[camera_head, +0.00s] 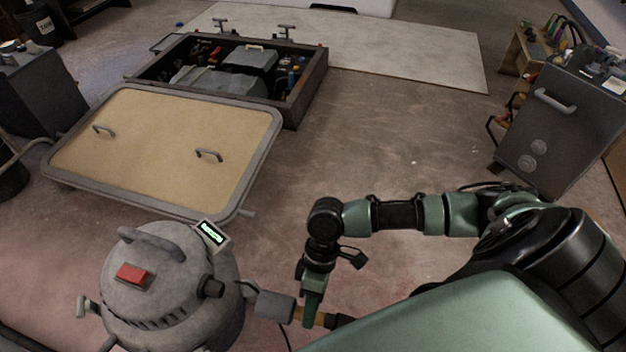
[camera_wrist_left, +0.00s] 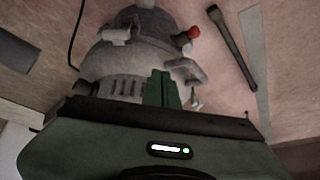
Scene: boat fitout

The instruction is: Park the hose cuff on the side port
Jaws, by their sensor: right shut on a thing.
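A round grey vacuum-like canister (camera_head: 165,290) stands at the lower left in the head view. It has a red switch (camera_head: 132,273), a lit display (camera_head: 211,234) and a short dark port (camera_head: 211,287) on its right side. The hose cuff (camera_head: 273,305), a grey cylinder with a tan section, lies just right of the canister, close to a small grey side fitting (camera_head: 248,290); contact is unclear. My right gripper (camera_head: 311,310) is shut on its tan section. My left gripper (camera_wrist_left: 161,90) shows only in the left wrist view, its fingers together and empty, pointing toward the canister (camera_wrist_left: 125,65).
A framed tan hatch panel (camera_head: 165,140) with two handles lies behind the canister. An open bay (camera_head: 300,105) of equipment is beyond it. A grey cabinet (camera_head: 560,125) stands at the right. The middle floor is clear. A dark rod (camera_wrist_left: 232,48) shows in the wrist view.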

